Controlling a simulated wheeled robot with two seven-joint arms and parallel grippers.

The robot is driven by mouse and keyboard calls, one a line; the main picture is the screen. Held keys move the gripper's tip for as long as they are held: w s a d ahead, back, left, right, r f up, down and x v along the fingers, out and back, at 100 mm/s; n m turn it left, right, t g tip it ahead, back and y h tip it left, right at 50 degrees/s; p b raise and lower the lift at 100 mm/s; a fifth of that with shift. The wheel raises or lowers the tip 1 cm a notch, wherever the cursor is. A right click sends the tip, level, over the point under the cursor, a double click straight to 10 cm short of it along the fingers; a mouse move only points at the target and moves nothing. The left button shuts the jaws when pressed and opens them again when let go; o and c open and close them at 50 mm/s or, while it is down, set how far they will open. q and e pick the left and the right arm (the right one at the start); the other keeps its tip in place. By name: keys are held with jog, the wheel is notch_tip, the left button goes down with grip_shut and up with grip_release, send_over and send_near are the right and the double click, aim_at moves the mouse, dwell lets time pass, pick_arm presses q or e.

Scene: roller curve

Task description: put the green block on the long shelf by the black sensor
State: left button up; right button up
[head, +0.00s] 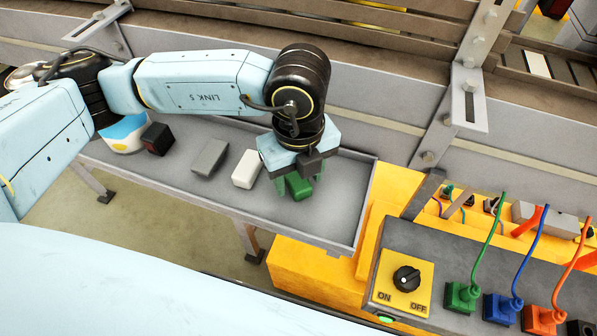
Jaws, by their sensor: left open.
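The green block (300,188) sits on a grey shelf with a raised rim (367,205), near its right end. My left gripper (300,181) points down right over the block, with its green fingers on either side of it. It is open, and its palm hides the block's top. I cannot tell whether the fingers touch the block. A small black block-like thing with a dark red face (158,139) stands at the shelf's far left; I cannot tell whether it is the black sensor. My right gripper is not in view.
A white block (248,169) and a grey block (210,157) stand left of the gripper. A white, blue and yellow item (125,133) is at the left end, partly behind my arm. A control box with a knob (406,279) and cabled plugs (462,296) stands at right.

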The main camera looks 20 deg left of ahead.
aim_at(299, 181)
pick_arm(q)
notch_tip(299, 181, up, 12)
dwell(0.4)
